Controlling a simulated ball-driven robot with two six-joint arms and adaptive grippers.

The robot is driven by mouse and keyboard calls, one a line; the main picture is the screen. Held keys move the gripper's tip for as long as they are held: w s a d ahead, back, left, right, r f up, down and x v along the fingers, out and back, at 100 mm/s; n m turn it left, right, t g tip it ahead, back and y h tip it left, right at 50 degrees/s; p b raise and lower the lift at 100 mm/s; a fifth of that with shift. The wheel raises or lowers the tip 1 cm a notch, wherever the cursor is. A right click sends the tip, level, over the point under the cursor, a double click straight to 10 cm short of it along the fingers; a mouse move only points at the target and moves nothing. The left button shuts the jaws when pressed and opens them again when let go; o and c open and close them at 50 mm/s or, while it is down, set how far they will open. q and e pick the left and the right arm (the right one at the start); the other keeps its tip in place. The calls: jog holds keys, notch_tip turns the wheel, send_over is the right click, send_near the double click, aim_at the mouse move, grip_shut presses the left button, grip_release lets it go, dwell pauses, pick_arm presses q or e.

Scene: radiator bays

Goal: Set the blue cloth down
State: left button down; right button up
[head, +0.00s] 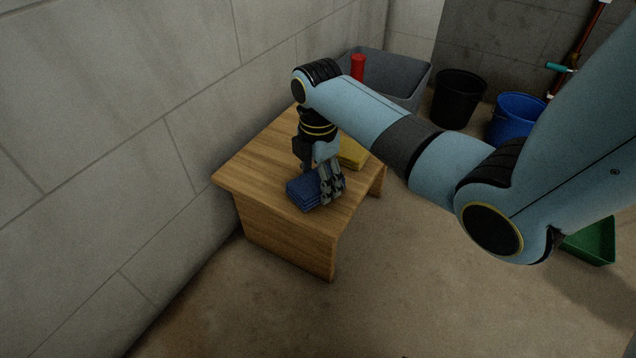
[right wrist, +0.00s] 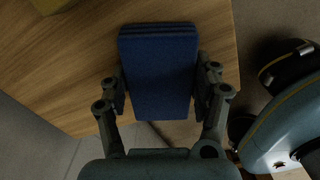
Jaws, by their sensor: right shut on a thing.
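The blue cloth (head: 302,191) is a folded, layered block at the front part of a small wooden table. My right gripper (head: 331,190) points down and is shut on the cloth. In the right wrist view the cloth (right wrist: 158,75) sits between the two fingers of the gripper (right wrist: 162,90), one on each side. The wooden table top (right wrist: 75,70) is beneath it. I cannot tell whether the cloth touches the table or is just above it. My left gripper is not in view.
A yellow cloth (head: 352,153) lies on the table (head: 250,165) behind my gripper. A grey wall stands along the left. Beyond are a grey tub (head: 405,75), a red cylinder (head: 357,67), a black bucket (head: 458,98) and a blue bucket (head: 517,117). A green bin (head: 592,243) stands right.

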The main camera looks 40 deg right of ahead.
jog(key=shift+f, duration=0.1)
jog(key=shift+f, duration=0.1)
jog(key=o, duration=1.5)
